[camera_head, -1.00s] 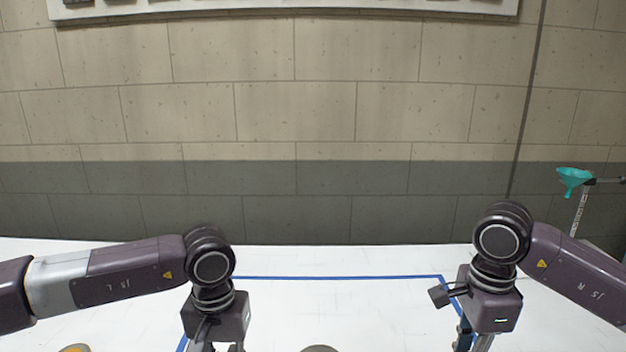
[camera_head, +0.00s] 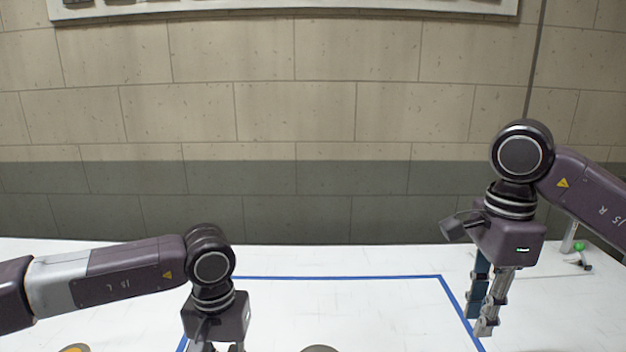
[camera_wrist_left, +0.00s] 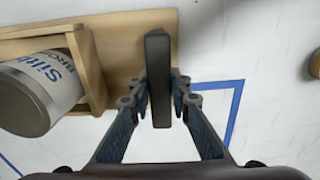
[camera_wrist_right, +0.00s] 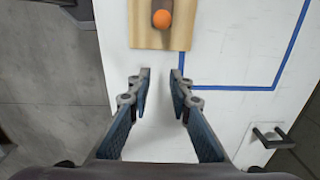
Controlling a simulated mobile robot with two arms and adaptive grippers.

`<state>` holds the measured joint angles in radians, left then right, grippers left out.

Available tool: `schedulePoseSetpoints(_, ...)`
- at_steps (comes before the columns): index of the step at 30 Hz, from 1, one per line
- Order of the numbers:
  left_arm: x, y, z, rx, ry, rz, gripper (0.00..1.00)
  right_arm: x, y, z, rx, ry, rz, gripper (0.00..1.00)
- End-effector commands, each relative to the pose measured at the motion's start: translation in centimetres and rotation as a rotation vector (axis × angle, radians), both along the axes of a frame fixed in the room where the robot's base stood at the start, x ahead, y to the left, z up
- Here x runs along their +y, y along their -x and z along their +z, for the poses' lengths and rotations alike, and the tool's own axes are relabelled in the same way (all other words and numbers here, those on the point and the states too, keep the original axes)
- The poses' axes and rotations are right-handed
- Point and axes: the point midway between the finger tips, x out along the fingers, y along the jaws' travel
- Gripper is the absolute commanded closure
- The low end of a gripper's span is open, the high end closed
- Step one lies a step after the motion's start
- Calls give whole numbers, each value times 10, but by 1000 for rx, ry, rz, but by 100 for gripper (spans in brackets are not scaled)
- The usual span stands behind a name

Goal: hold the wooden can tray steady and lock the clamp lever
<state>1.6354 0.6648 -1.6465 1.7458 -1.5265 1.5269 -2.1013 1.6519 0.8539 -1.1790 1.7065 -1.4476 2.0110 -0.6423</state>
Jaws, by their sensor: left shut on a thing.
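In the left wrist view the wooden can tray (camera_wrist_left: 120,35) lies at upper left, with a labelled can (camera_wrist_left: 48,88) in it. My left gripper (camera_wrist_left: 160,88) is shut on a dark upright bar (camera_wrist_left: 158,60) at the tray's edge. In the right wrist view a wooden board end (camera_wrist_right: 184,30) shows at the top, carrying a dark lever with an orange ball knob (camera_wrist_right: 161,19). My right gripper (camera_wrist_right: 159,78) is open and empty, apart from the knob. In the head view my right gripper (camera_head: 481,325) points down above the table; the tray is out of that view.
Blue tape (camera_head: 340,278) marks a rectangle on the white table (camera_head: 380,310). A dark bracket-like handle (camera_wrist_right: 272,135) is at the right of the right wrist view. A green ball (camera_head: 579,247) on a stand is at the far right. The table between my arms looks clear.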

Motion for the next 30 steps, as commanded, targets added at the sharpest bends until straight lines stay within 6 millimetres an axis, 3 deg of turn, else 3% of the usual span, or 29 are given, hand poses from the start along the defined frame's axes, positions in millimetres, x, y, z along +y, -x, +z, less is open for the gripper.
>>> schedulePoseSetpoints(2,-1,0,0,-1,2,-1,100,0,0,4,-1,0,-1,79)
schedulePoseSetpoints(7,-1,0,0,-1,1,-1,100,0,0,7,1,-1,0,61)
schedulePoseSetpoints(11,-1,0,0,-1,1,-1,100,5,0,6,2,0,31,61)
schedulePoseSetpoints(22,0,0,0,-1,1,-1,100,62,-6,-7,24,6,495,61)
schedulePoseSetpoints(30,0,0,0,-1,0,0,100,72,-5,-26,32,8,595,61)
